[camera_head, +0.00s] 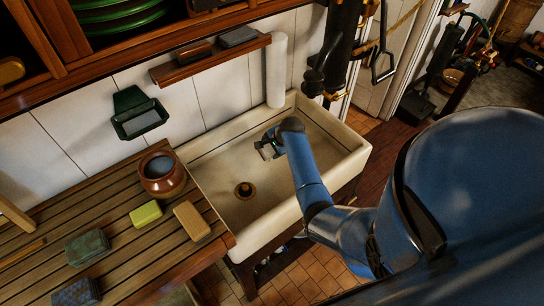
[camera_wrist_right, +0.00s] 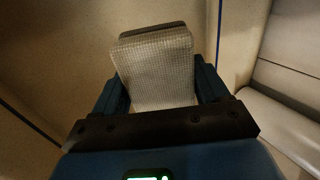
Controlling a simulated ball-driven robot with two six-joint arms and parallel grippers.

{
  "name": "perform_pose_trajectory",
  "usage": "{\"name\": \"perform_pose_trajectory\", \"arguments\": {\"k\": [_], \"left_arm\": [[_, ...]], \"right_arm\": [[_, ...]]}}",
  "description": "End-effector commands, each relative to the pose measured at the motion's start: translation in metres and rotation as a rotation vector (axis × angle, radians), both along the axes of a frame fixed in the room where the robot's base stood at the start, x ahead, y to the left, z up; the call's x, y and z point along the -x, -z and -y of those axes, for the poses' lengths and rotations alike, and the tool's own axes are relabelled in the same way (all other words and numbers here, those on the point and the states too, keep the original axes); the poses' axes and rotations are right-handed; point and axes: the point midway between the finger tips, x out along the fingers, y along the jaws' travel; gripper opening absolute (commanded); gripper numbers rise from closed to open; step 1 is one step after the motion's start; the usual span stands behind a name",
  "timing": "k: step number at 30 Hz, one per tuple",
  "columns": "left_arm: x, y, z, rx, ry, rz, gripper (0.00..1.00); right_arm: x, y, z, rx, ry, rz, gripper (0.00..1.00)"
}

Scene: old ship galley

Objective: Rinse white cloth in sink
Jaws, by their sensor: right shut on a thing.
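The white cloth (camera_wrist_right: 155,75) shows in the right wrist view as a pale, waffle-textured folded piece between my right gripper's fingers. My right gripper (camera_head: 267,148) is shut on it, low inside the sink's basin near the back wall. In the head view only a small pale part of the cloth shows at the fingertips. I see no water in the basin. My left gripper is not in view.
A slatted wooden counter (camera_head: 110,215) left of the sink holds a brown pot (camera_head: 162,174), a yellow-green sponge (camera_head: 146,213), a tan block (camera_head: 192,221) and darker blocks (camera_head: 87,247). A green wall dish (camera_head: 137,112) and a wooden shelf (camera_head: 211,58) are behind. A white roll (camera_head: 277,70) stands at the sink's back.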

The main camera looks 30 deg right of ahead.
Motion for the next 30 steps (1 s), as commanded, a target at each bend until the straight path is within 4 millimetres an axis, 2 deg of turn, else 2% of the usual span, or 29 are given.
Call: {"name": "perform_pose_trajectory", "arguments": {"k": [1, 21, 30], "left_arm": [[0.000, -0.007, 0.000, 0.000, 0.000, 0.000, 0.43], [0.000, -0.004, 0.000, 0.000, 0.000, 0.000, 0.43], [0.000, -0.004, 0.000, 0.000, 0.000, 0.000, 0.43]], "right_arm": [[0.000, -0.008, 0.000, 0.000, 0.000, 0.001, 0.06], [0.000, -0.052, 0.000, 0.001, 0.000, 0.001, 0.06], [0.000, -0.059, 0.000, 0.000, 0.000, 0.000, 0.06]]}}
